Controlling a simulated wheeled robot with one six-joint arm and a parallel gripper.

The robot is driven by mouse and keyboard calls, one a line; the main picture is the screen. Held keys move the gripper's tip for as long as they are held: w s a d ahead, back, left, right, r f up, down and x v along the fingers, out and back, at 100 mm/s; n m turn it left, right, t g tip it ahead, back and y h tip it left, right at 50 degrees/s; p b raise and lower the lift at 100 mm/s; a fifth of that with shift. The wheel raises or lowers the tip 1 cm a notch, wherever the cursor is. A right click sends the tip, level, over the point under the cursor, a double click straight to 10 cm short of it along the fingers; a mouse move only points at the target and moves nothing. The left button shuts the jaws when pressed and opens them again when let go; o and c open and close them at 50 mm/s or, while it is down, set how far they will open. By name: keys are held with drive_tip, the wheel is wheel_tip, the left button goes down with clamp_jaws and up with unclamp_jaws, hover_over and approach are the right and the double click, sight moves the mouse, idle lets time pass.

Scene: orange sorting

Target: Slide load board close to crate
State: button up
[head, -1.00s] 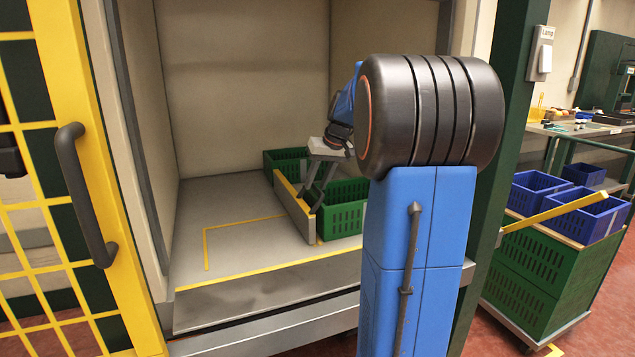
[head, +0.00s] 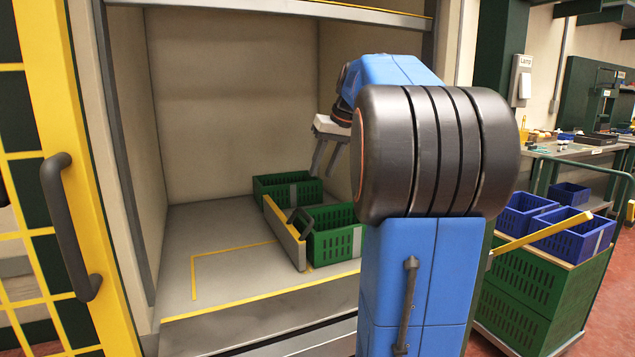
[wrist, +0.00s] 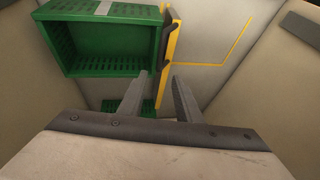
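In the wrist view the board (wrist: 173,50) runs along the right side of a green crate (wrist: 108,12). My gripper (head: 322,172) hangs above the board and crates, clear of both. In the wrist view my gripper's fingers (wrist: 160,76) are apart with nothing between them.
A second green crate (head: 270,188) sits farther back. Yellow lines (head: 193,270) mark bare floor left of the board. Bay walls stand at left and back. A yellow mesh door with a handle (head: 70,225) is at left; blue crates on a cart (head: 565,230) are outside at right.

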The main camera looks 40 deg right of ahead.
drive_tip(key=shift+v, duration=1.05)
drive_tip(key=s+a+f+n, duration=0.1)
drive_tip(key=s+a+f, duration=0.45)
drive_tip(key=a, duration=0.35)
drive_tip(key=s+a+f+n, duration=0.1)
drive_tip(key=s+a+f, duration=0.45)
drive_tip(key=a, duration=0.35)
drive_tip(key=s+a+f+n, duration=0.1)
drive_tip(key=s+a+f, duration=0.4)
drive_tip(key=a, duration=0.4)
drive_tip(key=shift+n+h, duration=0.3)
drive_tip(key=shift+n, duration=0.2)
drive_tip(key=s+a+f, duration=0.1)
drive_tip(key=s+f, duration=0.1)
drive_tip(key=f, duration=0.2)
drive_tip(key=s+a+f, duration=0.2)
drive_tip(key=s+f, duration=0.1)
drive_tip(key=f, duration=0.1)
drive_tip(key=s+a+f, duration=0.1)
drive_tip(key=s+f, duration=0.1)
drive_tip(key=f, duration=0.2)
drive_tip(key=shift+s+a, duration=0.35)
drive_tip(key=shift+a, duration=0.05)
